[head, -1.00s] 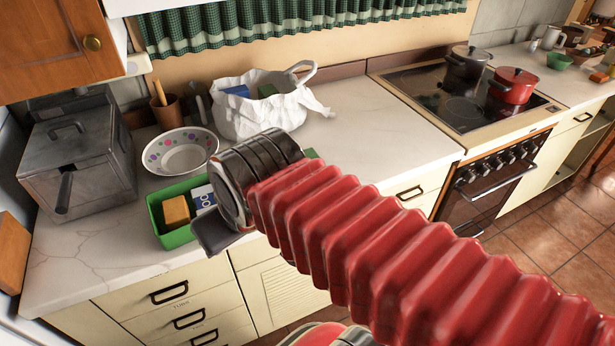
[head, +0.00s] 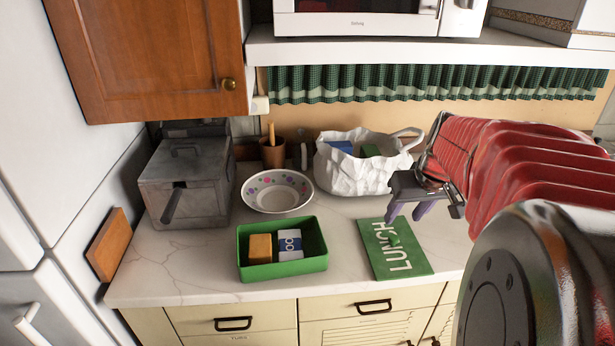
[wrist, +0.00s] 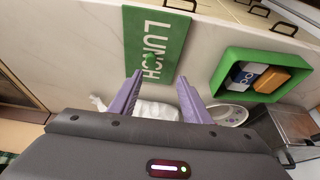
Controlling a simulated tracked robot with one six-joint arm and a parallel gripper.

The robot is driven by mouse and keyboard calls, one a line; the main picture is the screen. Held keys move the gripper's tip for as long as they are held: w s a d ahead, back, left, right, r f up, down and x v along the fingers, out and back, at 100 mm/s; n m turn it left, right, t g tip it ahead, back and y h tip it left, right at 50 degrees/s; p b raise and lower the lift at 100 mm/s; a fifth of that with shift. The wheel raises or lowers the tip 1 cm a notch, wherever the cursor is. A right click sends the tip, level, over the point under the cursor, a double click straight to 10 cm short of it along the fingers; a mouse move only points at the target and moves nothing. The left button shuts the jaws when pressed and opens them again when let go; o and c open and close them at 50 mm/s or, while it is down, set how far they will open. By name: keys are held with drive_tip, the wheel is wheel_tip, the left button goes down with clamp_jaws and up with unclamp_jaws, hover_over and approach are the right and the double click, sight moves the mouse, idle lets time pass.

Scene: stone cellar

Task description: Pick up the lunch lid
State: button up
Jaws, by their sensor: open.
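The lunch lid (head: 394,250) is a flat green rectangle with white LUNCH lettering, lying on the pale counter near its front edge, right of the green lunch box. It also shows in the wrist view (wrist: 157,40), beyond my fingertips. My gripper (head: 408,212) is open and empty, above the lid's back end in the head view. In the wrist view its two purple fingers (wrist: 157,88) stand apart with the lid ahead of and between them. A small dark green shape on the lid's face is too small to make out.
The open green lunch box (head: 283,268) holds an orange block and a blue-and-white block. A dotted bowl (head: 277,192), a crumpled white bag (head: 362,170) and a grey metal box (head: 186,185) stand behind. A shelf with a microwave (head: 360,18) overhangs the back.

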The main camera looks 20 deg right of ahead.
drive_tip(key=d, duration=0.2)
drive_tip(key=shift+s+d+f, duration=0.1)
drive_tip(key=shift+d+f, duration=0.2)
drive_tip(key=shift+d, duration=0.05)
hover_over(394, 238)
drive_tip(key=s, duration=0.3)
drive_tip(key=shift+w+a+f, duration=0.1)
drive_tip(key=shift+f, duration=1.9)
drive_tip(key=shift+w+a+f, duration=0.1)
drive_tip(key=shift+f, duration=1.85)
drive_tip(key=shift+x, duration=2.6)
drive_tip(key=shift+w+a, duration=0.1)
drive_tip(key=shift+c, duration=0.4)
clamp_jaws()
